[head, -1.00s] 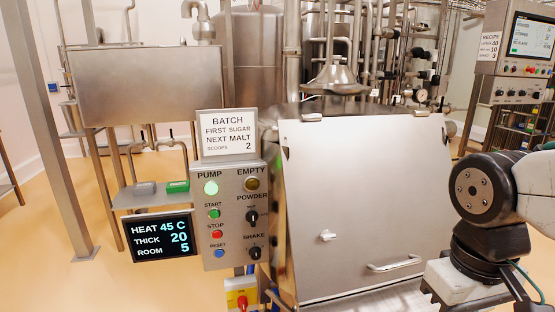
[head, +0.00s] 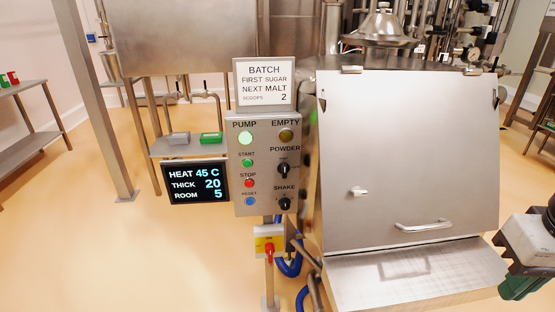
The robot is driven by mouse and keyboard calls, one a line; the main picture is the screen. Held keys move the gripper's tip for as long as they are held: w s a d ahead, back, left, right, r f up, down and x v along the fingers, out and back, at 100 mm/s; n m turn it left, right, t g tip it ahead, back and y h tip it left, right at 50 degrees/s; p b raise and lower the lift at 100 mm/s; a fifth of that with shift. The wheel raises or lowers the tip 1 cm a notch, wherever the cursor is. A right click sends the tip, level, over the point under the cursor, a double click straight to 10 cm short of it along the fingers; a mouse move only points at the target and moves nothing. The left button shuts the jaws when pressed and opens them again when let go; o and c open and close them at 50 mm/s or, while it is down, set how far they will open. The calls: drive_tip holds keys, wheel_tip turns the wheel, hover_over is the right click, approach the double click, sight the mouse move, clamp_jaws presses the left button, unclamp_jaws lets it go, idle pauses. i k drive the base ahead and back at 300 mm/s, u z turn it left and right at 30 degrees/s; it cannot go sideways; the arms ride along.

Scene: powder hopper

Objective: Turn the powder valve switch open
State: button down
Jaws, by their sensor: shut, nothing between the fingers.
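The powder switch (head: 284,169) is a small black rotary knob on the grey control panel (head: 263,205), under the word POWDER. My gripper (head: 512,262) is only partly in view at the right edge, beside the hopper's lower shelf. It is well apart from the panel and the switch. Its fingertips are not clear, but it looks shut and holds nothing that I can see.
A large steel hopper with a closed lid (head: 400,165) and handle (head: 424,226) stands between the panel and my gripper. A sloping shelf (head: 440,275) juts out below it. A red-handled yellow switch box (head: 269,243) and blue hose hang under the panel. Floor at left is clear.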

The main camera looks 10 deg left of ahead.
sight(283, 168)
drive_tip(key=u, duration=2.7)
drive_tip(key=i, duration=0.35)
drive_tip(key=z, duration=2.25)
